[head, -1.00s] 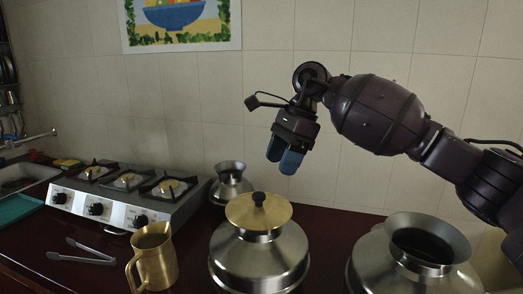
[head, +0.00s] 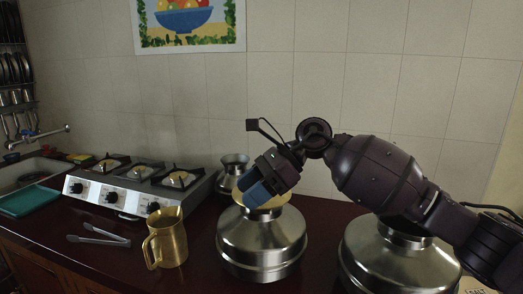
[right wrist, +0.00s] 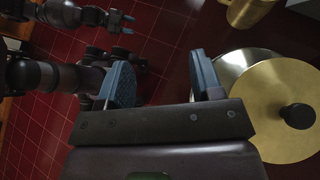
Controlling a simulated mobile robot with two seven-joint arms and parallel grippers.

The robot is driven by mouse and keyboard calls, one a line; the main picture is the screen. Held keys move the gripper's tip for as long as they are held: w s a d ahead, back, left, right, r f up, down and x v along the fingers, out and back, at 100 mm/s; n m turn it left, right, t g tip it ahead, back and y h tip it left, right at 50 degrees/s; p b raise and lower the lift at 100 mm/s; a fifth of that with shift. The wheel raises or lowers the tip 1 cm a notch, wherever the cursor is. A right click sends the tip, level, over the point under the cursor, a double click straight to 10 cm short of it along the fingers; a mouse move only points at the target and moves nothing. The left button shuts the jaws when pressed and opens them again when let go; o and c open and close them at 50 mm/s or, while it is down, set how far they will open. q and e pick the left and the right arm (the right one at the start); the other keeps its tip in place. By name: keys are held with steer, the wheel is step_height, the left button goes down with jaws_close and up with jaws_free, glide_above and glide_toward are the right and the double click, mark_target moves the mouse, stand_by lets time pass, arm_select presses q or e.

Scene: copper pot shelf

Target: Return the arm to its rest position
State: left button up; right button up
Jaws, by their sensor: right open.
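My right gripper (head: 257,190) is open and empty, its blue fingertips in front of the brass-lidded steel pot's top in the head view. The arm reaches in from the right. The brass lid (head: 277,203) sits on the middle steel pot (head: 262,243), its knob hidden behind the gripper. In the right wrist view the fingers (right wrist: 158,82) are wide apart with only floor between them, and the lid (right wrist: 262,95) with its dark knob lies to their right, apart from them. My left gripper (right wrist: 126,23) shows small at the upper left there, its fingers apart.
A second steel pot (head: 395,262) stands under my right arm. A brass jug (head: 168,240), tongs (head: 98,238) and a gas stove (head: 135,192) are on the left. A small steel pot (head: 232,170) stands behind.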

steer(key=s+d+f+n+t+h, duration=0.6)
steer(key=d+f+n+t, duration=0.2)
steer(key=d+f+n, duration=0.35)
steer(key=s+d+f+n+t+h, duration=0.55)
steer(key=d+f+n+t, duration=0.35)
steer(key=d+f+n, duration=0.3)
steer(key=s+d+f+m+g, duration=0.2)
steer(key=s+f+m+g, duration=0.15)
steer(key=s, duration=0.45)
steer(key=s+d+f+m+g, duration=0.2)
steer(key=s+g, duration=0.2)
steer(key=s, duration=0.3)
steer(key=s+d+f+m+g, duration=0.2)
steer(key=s+f+g, duration=0.1)
steer(key=s, duration=0.5)
steer(key=w+f+t, duration=0.7)
steer(key=f+t, duration=0.1)
steer(key=f, duration=0.3)
steer(key=shift+n+y, duration=0.4)
steer(key=shift+y, duration=0.05)
